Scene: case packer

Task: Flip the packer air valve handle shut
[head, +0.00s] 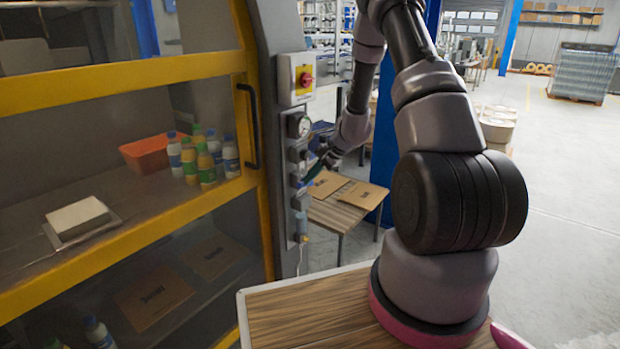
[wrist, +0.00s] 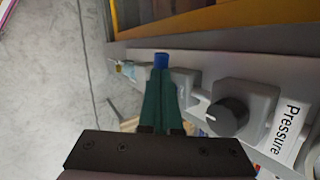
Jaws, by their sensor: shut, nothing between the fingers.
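My gripper (head: 312,174) is at the side panel of the packer in the head view, its green fingers partly hidden by my own arm. In the wrist view, the fingers of my gripper (wrist: 160,80) are together and hold nothing. A small blue part (wrist: 161,61), which looks like the air valve handle, shows just beyond the fingertips. I cannot tell whether the fingers touch it, nor which way the handle is turned. A grey unit with a black knob (wrist: 228,116) sits to the right of the fingers, beside a white "Pressure" label (wrist: 286,128).
The packer's side panel (head: 285,160) carries a red and yellow switch (head: 304,78) and a round gauge (head: 299,126) above my gripper. The yellow-framed door with a black handle (head: 249,125) is left. A table with flat cardboard (head: 362,196) stands behind.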

